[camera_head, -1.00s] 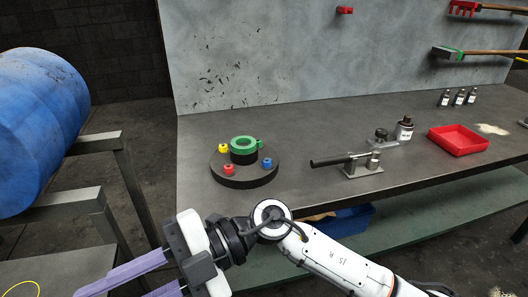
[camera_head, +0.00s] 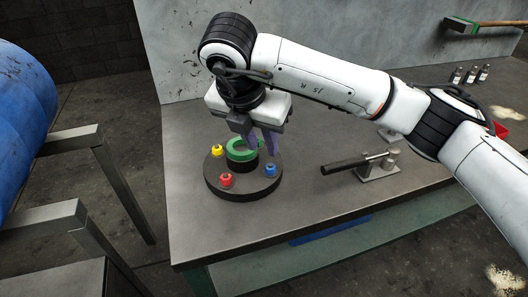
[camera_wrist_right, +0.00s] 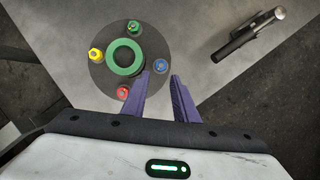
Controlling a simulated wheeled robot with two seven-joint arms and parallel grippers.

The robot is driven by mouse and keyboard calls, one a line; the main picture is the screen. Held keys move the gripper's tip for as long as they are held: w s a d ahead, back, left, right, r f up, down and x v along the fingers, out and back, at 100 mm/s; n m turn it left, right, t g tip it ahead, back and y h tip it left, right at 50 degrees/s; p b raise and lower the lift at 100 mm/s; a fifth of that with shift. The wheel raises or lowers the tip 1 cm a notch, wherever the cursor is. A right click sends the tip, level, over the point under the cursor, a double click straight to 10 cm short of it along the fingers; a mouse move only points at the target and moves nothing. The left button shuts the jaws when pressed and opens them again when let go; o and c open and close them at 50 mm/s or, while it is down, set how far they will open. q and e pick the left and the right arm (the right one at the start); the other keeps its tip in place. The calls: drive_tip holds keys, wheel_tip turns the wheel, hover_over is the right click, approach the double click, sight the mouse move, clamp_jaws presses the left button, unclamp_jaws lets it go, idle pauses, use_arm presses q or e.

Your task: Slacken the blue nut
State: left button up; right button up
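The blue nut (camera_head: 271,170) sits on the right part of a dark round base (camera_head: 240,191) on the bench; it also shows in the right wrist view (camera_wrist_right: 161,67). The gripper is open and empty. My left gripper is not in view.
A yellow nut (camera_head: 217,150) and a red nut (camera_head: 225,180) sit on the same base. A clamp-like tool with a black handle (camera_head: 344,165) stands on the bench to the right. A blue barrel (camera_head: 24,125) is at the left. The bench front is clear.

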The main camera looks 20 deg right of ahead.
sight(270, 167)
drive_tip(key=x, duration=0.4)
drive_tip(key=p+x, duration=0.1)
drive_tip(key=x, duration=0.3)
drive_tip(key=shift+s+f, duration=0.2)
drive_tip(key=shift+w+d+f, duration=0.1)
drive_tip(key=shift+w+f, duration=0.05)
drive_tip(key=shift+f, duration=0.2)
drive_tip(key=shift+c, duration=0.6)
